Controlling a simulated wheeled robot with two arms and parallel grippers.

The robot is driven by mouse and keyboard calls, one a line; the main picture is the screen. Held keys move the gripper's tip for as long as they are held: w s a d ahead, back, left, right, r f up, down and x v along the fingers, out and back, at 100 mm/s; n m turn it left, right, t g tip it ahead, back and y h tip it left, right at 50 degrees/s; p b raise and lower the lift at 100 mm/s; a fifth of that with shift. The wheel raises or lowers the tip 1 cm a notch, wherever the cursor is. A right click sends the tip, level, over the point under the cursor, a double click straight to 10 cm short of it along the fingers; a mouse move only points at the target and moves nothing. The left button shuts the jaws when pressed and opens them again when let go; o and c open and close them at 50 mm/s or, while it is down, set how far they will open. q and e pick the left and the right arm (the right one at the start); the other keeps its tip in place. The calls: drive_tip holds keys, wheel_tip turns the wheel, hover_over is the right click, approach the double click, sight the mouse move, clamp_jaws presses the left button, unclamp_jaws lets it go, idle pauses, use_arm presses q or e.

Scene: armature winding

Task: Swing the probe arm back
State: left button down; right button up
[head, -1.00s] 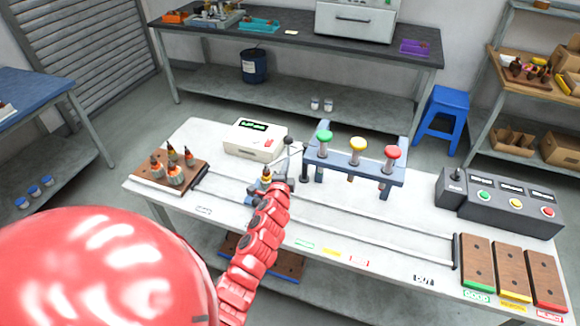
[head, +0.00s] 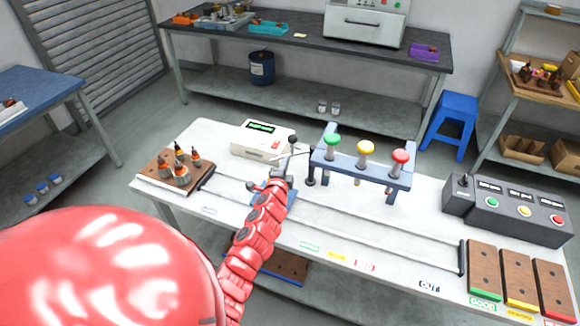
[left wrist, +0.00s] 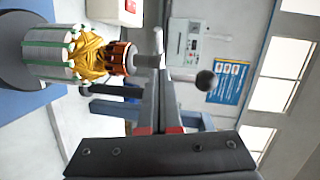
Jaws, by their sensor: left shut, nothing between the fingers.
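My left gripper (head: 284,171) is shut and empty at the small blue stand (head: 276,196) on the white bench. The probe arm (head: 290,148) is a thin grey rod with a black ball knob, standing up just beyond the gripper. In the left wrist view, the shut fingertips (left wrist: 158,72) are close to the grey rod with the black ball (left wrist: 206,80); I cannot tell whether they touch. An armature (left wrist: 62,52) with yellow windings and a copper commutator is beside the fingers there; my gripper hides it in the head view. My right gripper is not in view.
A white meter box (head: 262,140) stands behind the gripper. A blue frame (head: 362,171) with green, yellow and red knobs is close on the right. A wooden board (head: 150,180) with several armatures lies left. Rails cross the bench toward three wooden trays (head: 517,270).

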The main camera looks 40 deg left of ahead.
sight(281, 157)
use_arm(q)
drive_tip(key=shift+w+a, duration=0.25)
drive_tip(key=shift+a, duration=0.3)
drive_tip(key=shift+w+a, duration=0.25)
drive_tip(key=shift+a, duration=0.25)
drive_tip(key=shift+w+a, duration=0.15)
drive_tip(key=shift+a, duration=0.25)
drive_tip(key=b+v, duration=0.3)
drive_tip(key=v, duration=1.4)
drive_tip(key=shift+b, duration=0.4)
drive_tip(key=shift+d, duration=0.15)
